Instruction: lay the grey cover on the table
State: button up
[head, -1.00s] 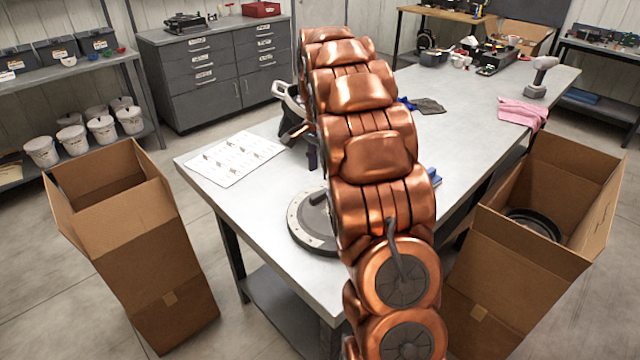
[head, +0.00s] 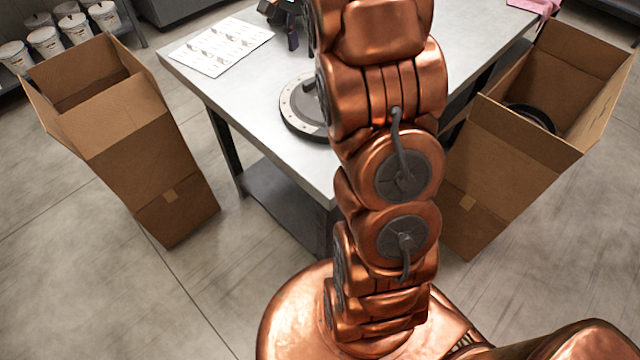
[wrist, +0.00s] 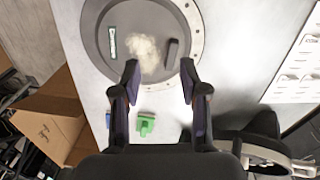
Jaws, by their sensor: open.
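In the head view the ring (head: 290,108) lies on the table (head: 240,90), partly hidden behind my arm. My gripper (wrist: 160,70) is open and empty, its fingertips on either side of the handle in the picture. I cannot tell its height above the cover.
A printed sheet (head: 220,47) lies on the table's left. Open cartons stand left (head: 130,140) and right (head: 525,130) of it. A green block (wrist: 147,128) shows below the fingers. A white and black object (wrist: 265,155) is at lower right in the wrist view.

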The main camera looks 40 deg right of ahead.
jog(key=s+a+f+n, duration=0.2)
jog(key=s+a+n, duration=0.2)
jog(key=s, duration=0.7)
jog(key=s+a+f+n, duration=0.2)
jog(key=s+a+n, duration=0.3)
jog(key=s+a, duration=0.4)
jog(key=s+a+f+n+g, duration=0.1)
jog(key=s+a+f+n, duration=0.2)
jog(key=s, duration=0.9)
jog(key=a+n, duration=0.2)
jog(key=a, duration=0.2)
jog(key=shift+s, duration=0.4)
jog(key=shift+a, duration=0.15)
